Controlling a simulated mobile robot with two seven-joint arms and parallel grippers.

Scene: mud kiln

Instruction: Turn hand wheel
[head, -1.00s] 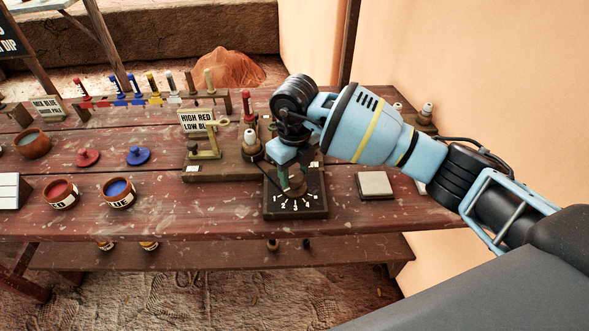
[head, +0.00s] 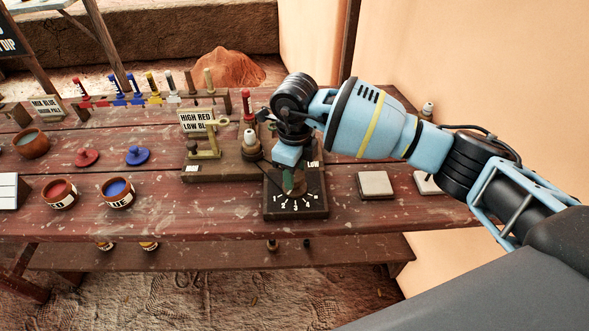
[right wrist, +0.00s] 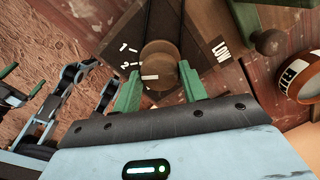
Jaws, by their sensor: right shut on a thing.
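The hand wheel (right wrist: 160,66) is a small round brown wooden knob with a pale mark on it, seen in the right wrist view. It sits on a dark dial plate (head: 312,211) with numbers along its front and the word LOW at its right. My right gripper (right wrist: 160,82) has its two green fingers on either side of the wheel, shut on it. In the head view my right gripper (head: 293,184) is over the plate and hides most of the wheel.
Red (head: 60,194) and blue (head: 117,192) paint pots stand further left on the table.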

